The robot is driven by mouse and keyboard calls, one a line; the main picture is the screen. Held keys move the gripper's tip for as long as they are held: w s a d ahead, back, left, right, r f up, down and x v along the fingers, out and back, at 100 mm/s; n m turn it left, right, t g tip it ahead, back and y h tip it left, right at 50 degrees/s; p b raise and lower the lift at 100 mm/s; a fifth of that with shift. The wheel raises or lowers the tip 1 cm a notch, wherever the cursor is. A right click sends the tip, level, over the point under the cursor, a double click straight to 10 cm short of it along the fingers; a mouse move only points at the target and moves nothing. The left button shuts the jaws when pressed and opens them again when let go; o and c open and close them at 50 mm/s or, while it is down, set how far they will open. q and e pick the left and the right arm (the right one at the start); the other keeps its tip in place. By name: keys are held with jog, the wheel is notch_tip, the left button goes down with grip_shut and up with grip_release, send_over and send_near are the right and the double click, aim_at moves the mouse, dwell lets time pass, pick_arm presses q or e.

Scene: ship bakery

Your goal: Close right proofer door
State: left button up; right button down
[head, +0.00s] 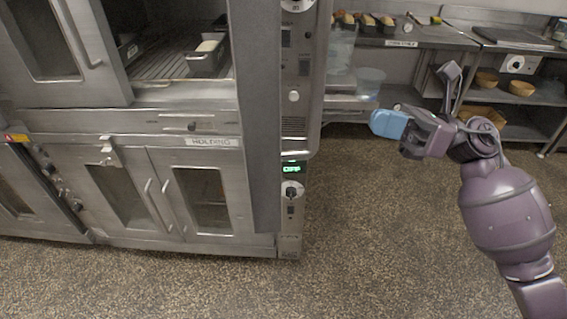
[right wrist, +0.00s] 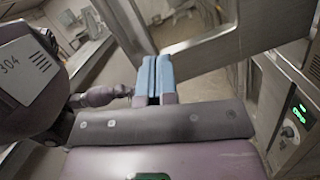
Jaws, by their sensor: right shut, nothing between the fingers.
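In the right wrist view, a steel door frame with a window (right wrist: 205,48), which looks like this door, lies just beyond my fingertips. My right gripper (head: 388,123) is shut and empty, its blue fingers together, to the right of the door and control column. The fingers also show in the right wrist view (right wrist: 155,75); whether they touch the door I cannot tell. My left gripper is out of view.
The left proofer door (head: 112,75) is beside the opening, where a loaf pan (head: 208,58) sits on a rack. The lower holding cabinet doors (head: 205,200) are shut. A control column (head: 292,185) has a green display. Shelves (head: 470,42) stand behind; the floor (head: 370,245) is clear.

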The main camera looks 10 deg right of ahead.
aim_at(295, 153)
jog(key=a+f+n+g, duration=0.1)
jog(key=a, duration=0.3)
jog(key=a+f+n+g+h+p, duration=0.1)
jog(key=a, duration=0.4)
jog(key=a+n+g+p, duration=0.1)
jog(key=a+n, duration=0.1)
jog(key=a, duration=0.2)
jog(key=shift+s+a+f+h, duration=0.15)
jog(key=shift+s+f+h, duration=0.15)
jog(key=shift+s+f, duration=0.1)
jog(key=shift+w+a+f, duration=0.1)
jog(key=shift+w+a, duration=0.05)
jog(key=shift+a, duration=0.65)
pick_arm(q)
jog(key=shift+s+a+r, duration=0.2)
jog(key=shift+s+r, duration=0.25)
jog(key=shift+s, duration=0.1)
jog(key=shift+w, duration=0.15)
